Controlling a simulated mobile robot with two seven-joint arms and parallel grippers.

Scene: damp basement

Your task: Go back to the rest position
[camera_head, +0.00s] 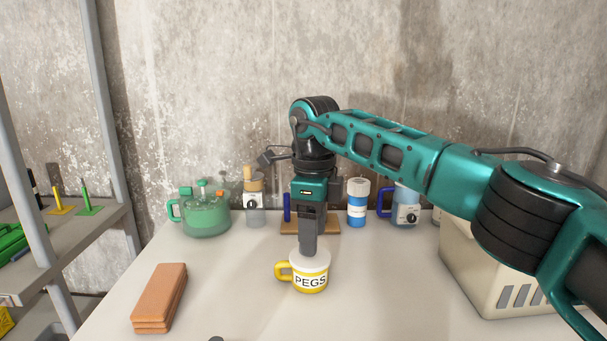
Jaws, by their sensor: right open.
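My right gripper (309,248) points straight down over a yellow and white mug (311,283) marked "PEGS". The mug stands upright on the white table, with its yellow handle to the left. The fingertips overlap the mug's top in this view; I cannot tell whether they touch it or reach inside. The fingers show nearly edge-on, and I see nothing held between them. My right arm reaches in from the right side. My left gripper is not in view.
Orange-brown slabs (160,298) lie at the table's left front. A green kettle (205,214), a small grinder-like item (254,205), a blue and white canister (357,204) and a wooden board (326,228) stand at the back. A beige crate (480,277) is right; a shelf (85,235) is left.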

